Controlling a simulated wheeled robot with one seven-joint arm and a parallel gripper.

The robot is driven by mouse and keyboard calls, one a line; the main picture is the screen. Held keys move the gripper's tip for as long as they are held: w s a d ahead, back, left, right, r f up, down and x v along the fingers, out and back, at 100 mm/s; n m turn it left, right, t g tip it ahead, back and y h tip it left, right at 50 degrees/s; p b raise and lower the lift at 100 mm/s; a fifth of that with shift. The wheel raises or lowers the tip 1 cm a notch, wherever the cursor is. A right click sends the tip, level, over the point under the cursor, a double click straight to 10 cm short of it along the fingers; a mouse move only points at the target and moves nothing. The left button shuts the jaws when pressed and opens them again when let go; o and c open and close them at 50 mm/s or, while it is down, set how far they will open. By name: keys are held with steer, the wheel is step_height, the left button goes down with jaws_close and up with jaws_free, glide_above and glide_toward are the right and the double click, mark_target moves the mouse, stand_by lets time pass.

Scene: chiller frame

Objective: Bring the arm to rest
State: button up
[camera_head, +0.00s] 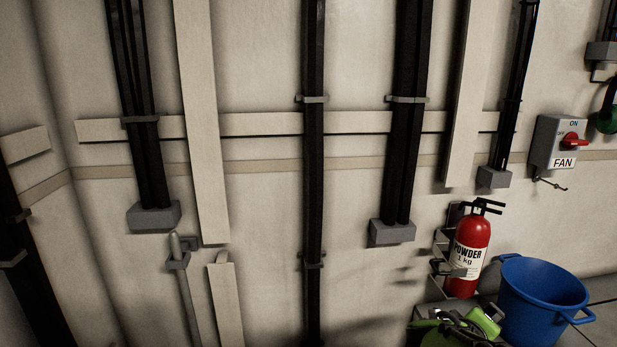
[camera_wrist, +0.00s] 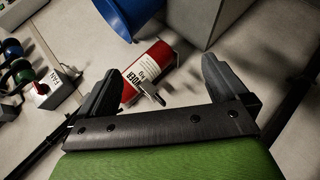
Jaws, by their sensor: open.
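My gripper (camera_wrist: 157,64) is open in the wrist view, with its two dark fingers wide apart and nothing between them in its grasp. Behind the gap is a red fire extinguisher (camera_wrist: 150,66), partly covered by the left finger. In the head view, green and black parts that look like my arm (camera_head: 462,331) show at the bottom, below the extinguisher (camera_head: 470,250). The fingers cannot be made out clearly there.
The extinguisher stands at the wall beside a blue bucket (camera_head: 542,298). A FAN switch box (camera_head: 558,145) with a red handle is above the bucket. Black vertical conduits (camera_head: 313,150) and pale strips line the wall. A grey box (camera_wrist: 205,18) stands near the bucket.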

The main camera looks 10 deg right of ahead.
steer(key=s+a+r+m+y, duration=0.1)
steer(key=s+a+y, duration=0.5)
steer(key=a, duration=0.6)
steer(key=s+a+r+m+y, duration=0.1)
steer(key=s+a+y, duration=0.2)
steer(key=s+a, duration=0.65)
steer(key=w+a+r+p, duration=0.1)
steer(key=a+r+p, duration=0.2)
steer(key=r+p, duration=1.3)
steer(key=shift+w+r+g+y+p, duration=0.15)
steer(key=shift+r+g+y+p, duration=0.15)
steer(key=shift+p, duration=0.25)
steer(key=shift+f, duration=0.1)
